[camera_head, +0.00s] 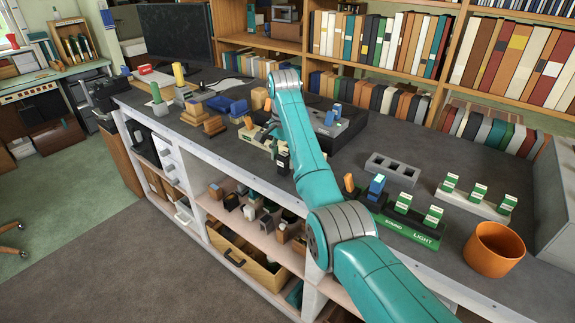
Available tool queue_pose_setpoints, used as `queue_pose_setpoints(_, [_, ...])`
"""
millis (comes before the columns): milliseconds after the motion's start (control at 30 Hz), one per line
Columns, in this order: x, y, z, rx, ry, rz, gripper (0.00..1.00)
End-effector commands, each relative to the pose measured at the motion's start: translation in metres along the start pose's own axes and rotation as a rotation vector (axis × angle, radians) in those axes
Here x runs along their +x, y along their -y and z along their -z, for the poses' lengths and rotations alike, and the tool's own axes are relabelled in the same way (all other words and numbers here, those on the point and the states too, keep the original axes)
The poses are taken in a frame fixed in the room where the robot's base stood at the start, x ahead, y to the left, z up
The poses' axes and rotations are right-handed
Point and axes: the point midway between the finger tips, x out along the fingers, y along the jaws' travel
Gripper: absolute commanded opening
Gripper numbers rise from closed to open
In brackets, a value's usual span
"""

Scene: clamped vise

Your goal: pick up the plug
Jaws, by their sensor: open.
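My teal arm reaches across the bench, and my dark gripper (282,163) hangs at its far end, pointing down near the bench's front edge. It is small here and partly behind my arm; its jaws are open and I see nothing held. I cannot tell for certain which object is the plug. A blue block-like piece (377,185) and a small orange piece (349,182) stand at the left end of a green base marked LIGHT (412,229). White-and-green pieces (403,203) stand upright along that base. My gripper is apart from these, to their left.
An orange pot (493,249) stands at the right. A grey block with holes (392,168) and a white rack (472,202) lie behind the green base. A dark device (335,124) and a cream fixture (256,140) are near my gripper. Shelves back the bench.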

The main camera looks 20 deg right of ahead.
Motion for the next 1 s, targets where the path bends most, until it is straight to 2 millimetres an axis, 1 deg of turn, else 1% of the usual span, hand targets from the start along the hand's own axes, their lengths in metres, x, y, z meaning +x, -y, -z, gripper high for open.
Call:
queue_pose_setpoints(33, [0.007,0.001,-0.003,0.0,0.0,0.0,0.6])
queue_pose_setpoints(133, [0.015,0.001,-0.006,0.001,0.0,0.0,0.6])
queue_pose_setpoints(400, [0.018,0.001,-0.007,0.001,0.0,0.0,0.6])
queue_pose_setpoints(433, [0.018,0.001,-0.007,0.001,0.0,0.0,0.58])
queue_pose_setpoints(467, [0.018,0.001,-0.007,0.001,0.0,0.0,0.5])
queue_pose_setpoints(500, [0.018,0.001,-0.007,0.001,0.0,0.0,0.4])
queue_pose_setpoints(567, [0.018,0.001,-0.007,0.001,0.0,0.0,0.25])
queue_pose_setpoints(600, [0.018,0.001,-0.007,0.001,0.0,0.0,0.15])
queue_pose_setpoints(667, [0.018,0.001,-0.007,0.001,0.0,0.0,0.0])
queue_pose_setpoints(1000, [0.015,0.001,-0.006,0.001,-0.001,0.001,0.0])
